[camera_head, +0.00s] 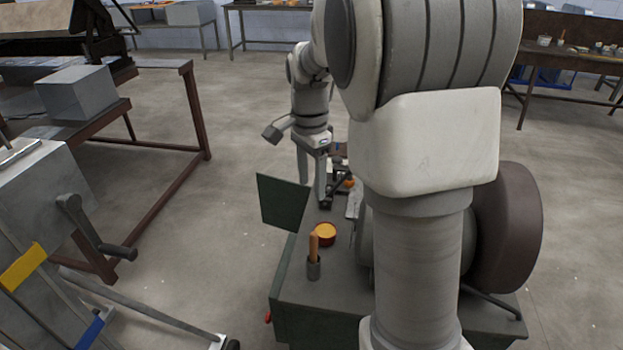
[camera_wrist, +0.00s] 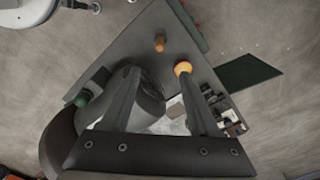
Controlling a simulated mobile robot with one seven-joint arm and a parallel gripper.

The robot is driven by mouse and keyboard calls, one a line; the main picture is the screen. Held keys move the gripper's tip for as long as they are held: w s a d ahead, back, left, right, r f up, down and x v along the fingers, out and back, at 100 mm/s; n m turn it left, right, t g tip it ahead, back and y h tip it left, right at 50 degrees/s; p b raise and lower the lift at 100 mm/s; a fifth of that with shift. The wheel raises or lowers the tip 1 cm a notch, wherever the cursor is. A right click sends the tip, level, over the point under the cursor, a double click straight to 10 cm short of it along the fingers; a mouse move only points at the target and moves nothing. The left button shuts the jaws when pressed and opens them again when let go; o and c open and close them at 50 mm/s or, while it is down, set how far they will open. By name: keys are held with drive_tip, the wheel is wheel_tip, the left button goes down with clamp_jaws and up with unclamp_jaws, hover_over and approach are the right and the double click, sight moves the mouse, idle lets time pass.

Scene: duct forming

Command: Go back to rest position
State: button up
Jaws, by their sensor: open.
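My gripper (camera_head: 313,190) points down over the far part of a grey-green work cart, in the middle of the head view. Its two fingers are apart, with nothing between them that I can see gripped. In the wrist view the fingers of my gripper (camera_wrist: 157,78) spread over the cart top (camera_wrist: 137,45). My own arm covers the right part of the cart in the head view.
On the cart (camera_head: 345,284) stand a cup with an orange-handled tool (camera_head: 314,245) and a red-yellow tin (camera_head: 325,234). A dark green panel (camera_head: 283,203) sticks out left.

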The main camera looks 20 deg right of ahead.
drive_tip(key=s+a+r+n+t, duration=0.3)
drive_tip(key=s+n, duration=0.4)
drive_tip(key=s, duration=0.3)
drive_tip(key=s+a+r+n+t, duration=0.2)
drive_tip(key=s+a+r+n, duration=0.2)
drive_tip(key=s+n, duration=0.4)
drive_tip(key=shift+s+a+n+t, duration=0.35)
drive_tip(key=shift+s+a, duration=0.45)
drive_tip(key=shift+s, duration=0.45)
drive_tip(key=shift+c, duration=0.5)
drive_tip(key=shift+f, duration=0.1)
drive_tip(key=shift+c, duration=0.5)
drive_tip(key=shift+d, duration=0.1)
drive_tip(key=shift+d, duration=0.1)
